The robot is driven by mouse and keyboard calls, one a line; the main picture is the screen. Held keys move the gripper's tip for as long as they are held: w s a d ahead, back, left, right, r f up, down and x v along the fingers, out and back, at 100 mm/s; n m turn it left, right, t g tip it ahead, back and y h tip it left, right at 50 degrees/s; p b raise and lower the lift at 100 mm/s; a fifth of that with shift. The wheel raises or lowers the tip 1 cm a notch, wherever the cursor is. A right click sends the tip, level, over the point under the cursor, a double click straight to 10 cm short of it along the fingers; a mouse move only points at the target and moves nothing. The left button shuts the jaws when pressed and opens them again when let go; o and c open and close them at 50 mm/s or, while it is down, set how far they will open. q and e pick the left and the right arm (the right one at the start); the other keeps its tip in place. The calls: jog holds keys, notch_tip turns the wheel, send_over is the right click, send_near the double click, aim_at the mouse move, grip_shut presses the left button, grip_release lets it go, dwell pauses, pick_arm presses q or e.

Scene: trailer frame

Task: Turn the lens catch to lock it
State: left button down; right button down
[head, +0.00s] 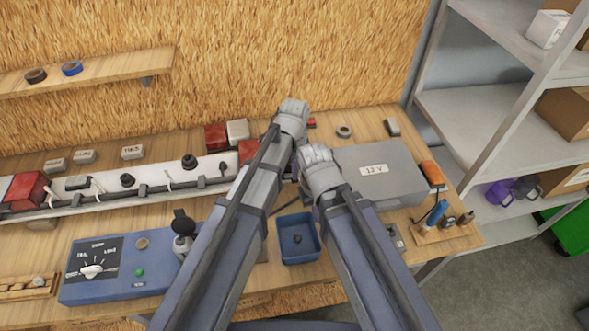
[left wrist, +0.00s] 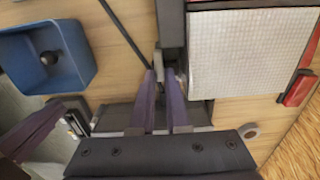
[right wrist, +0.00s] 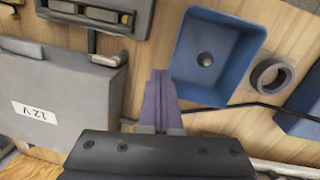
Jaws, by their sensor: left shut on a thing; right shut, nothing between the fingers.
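A pale ribbed lens (left wrist: 245,55) fills the upper right of the left wrist view, with a red part (left wrist: 298,88) at its right edge. My left gripper (left wrist: 165,80) has its purple fingers closed on a small grey piece, seemingly the lens catch (left wrist: 169,76), beside the lens's left side. Its turned position is hard to tell. In the head view my left wrist (head: 292,118) hides the catch. My right gripper (right wrist: 160,85) is shut and empty, above the bench between the blue tray and the grey 12 V box.
The blue tray (head: 284,237) holds a small dark part. The grey 12 V box (head: 390,165) stands to the right. A blue switch panel (head: 115,287) is front left, and the trailer light bar (head: 130,193) runs along the left. Shelving (head: 470,105) rises at the right.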

dwell(0.4)
pick_arm(q)
jog(key=c, duration=0.9)
grip_release()
